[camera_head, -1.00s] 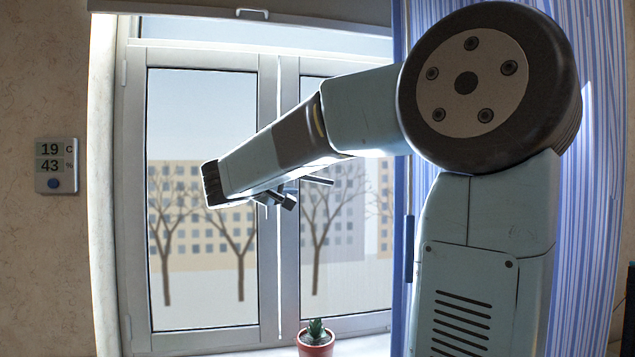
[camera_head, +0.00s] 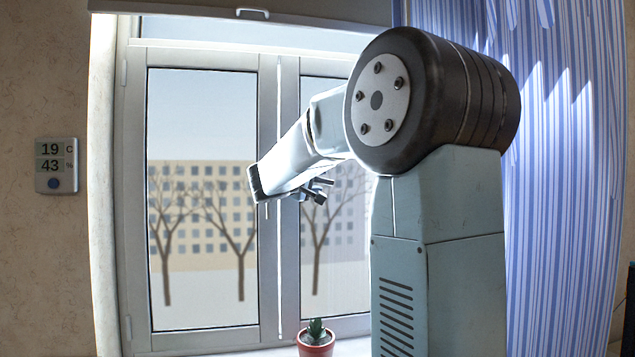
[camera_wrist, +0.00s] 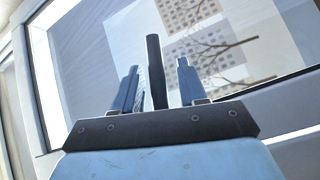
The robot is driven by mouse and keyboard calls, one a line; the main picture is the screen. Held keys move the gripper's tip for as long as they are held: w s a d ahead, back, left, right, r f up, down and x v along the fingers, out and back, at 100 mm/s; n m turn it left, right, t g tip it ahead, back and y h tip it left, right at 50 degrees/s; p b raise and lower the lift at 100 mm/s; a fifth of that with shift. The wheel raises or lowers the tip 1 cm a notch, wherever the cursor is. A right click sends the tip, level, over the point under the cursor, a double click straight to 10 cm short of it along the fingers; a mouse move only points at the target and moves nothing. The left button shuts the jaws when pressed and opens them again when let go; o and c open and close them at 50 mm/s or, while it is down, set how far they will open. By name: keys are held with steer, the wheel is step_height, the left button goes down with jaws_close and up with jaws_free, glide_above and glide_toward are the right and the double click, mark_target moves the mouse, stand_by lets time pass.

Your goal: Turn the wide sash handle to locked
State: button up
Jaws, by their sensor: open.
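The dark sash handle (camera_head: 325,181) shows in the head view as a short bar pointing right, roughly level, in front of the window's middle. My gripper (camera_head: 314,193) is right at it, partly covering it. In the wrist view the handle (camera_wrist: 153,65) is a dark round bar standing between the two fingers of my gripper (camera_wrist: 158,82). The fingers are apart, with a gap to the bar on each side in this view. I cannot tell whether either finger touches it. The handle's base is hidden.
The window (camera_head: 200,64) has two panes with a pale frame. A potted cactus (camera_head: 316,341) stands on the sill below my gripper. A blue striped curtain (camera_head: 560,200) hangs at the right. A thermometer display (camera_head: 57,165) is on the left wall. A blind (camera_head: 200,8) is above.

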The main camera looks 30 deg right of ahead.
jaws_close()
stand_by(0.3)
stand_by(0.3)
